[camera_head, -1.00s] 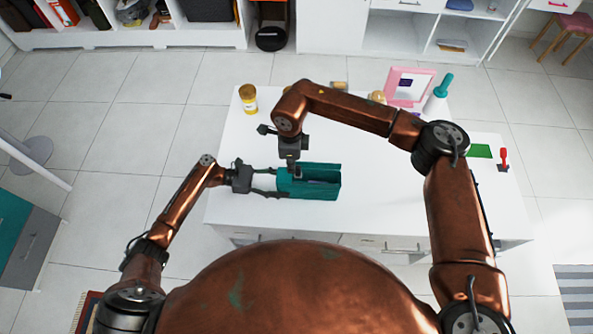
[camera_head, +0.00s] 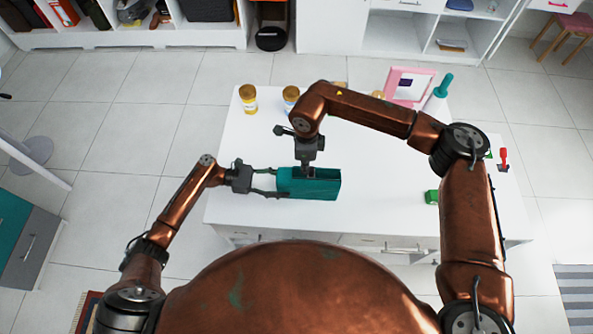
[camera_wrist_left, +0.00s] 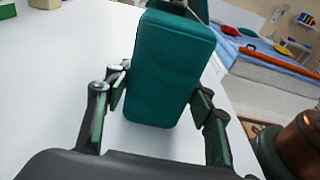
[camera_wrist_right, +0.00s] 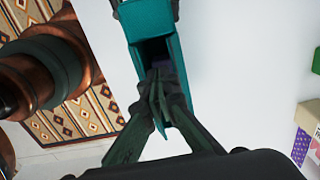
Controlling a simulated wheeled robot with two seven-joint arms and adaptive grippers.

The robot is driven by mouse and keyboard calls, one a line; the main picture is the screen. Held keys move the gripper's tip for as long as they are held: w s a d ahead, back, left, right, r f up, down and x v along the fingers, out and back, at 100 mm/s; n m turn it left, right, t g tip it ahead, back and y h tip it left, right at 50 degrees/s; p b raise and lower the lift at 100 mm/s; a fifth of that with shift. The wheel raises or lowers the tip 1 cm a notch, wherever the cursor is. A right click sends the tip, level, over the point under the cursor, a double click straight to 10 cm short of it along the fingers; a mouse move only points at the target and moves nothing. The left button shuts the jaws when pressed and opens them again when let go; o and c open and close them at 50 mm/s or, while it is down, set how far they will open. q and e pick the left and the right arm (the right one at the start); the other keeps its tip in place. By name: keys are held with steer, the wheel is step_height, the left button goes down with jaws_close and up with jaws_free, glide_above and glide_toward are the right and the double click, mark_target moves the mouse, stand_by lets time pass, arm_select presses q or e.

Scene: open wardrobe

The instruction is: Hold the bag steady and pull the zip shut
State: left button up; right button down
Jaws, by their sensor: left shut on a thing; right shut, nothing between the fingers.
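The teal bag (camera_head: 312,188) stands on the white table, its long side across the head view. My left gripper (camera_head: 277,182) is shut on its left end, with one finger on each side; the left wrist view also shows the bag (camera_wrist_left: 172,70) between the fingers (camera_wrist_left: 160,95). My right gripper (camera_head: 308,172) is over the bag's top, fingers together and pointing down. In the right wrist view, the shut fingertips (camera_wrist_right: 158,85) are at the bag's top, which gapes dark beyond them. The zip pull cannot be made out.
On the white table (camera_head: 375,210), a yellow jar (camera_head: 248,98) and a blue-labelled jar (camera_head: 290,97) stand behind the bag. A pink frame (camera_head: 407,87) and a teal-topped bottle (camera_head: 438,93) are back right. A green block (camera_head: 431,197) lies right of the bag, with clear table between.

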steer(key=shift+d, duration=4)
step_height(320, 180, up, 8)
steer(key=a, duration=0.1)
steer(key=shift+a, duration=0.2)
arm_select(q)
steer(key=o, duration=1.1)
steer(key=shift+o, duration=0.3)
steer(key=o, duration=0.4)
steer(key=shift+a, duration=0.1)
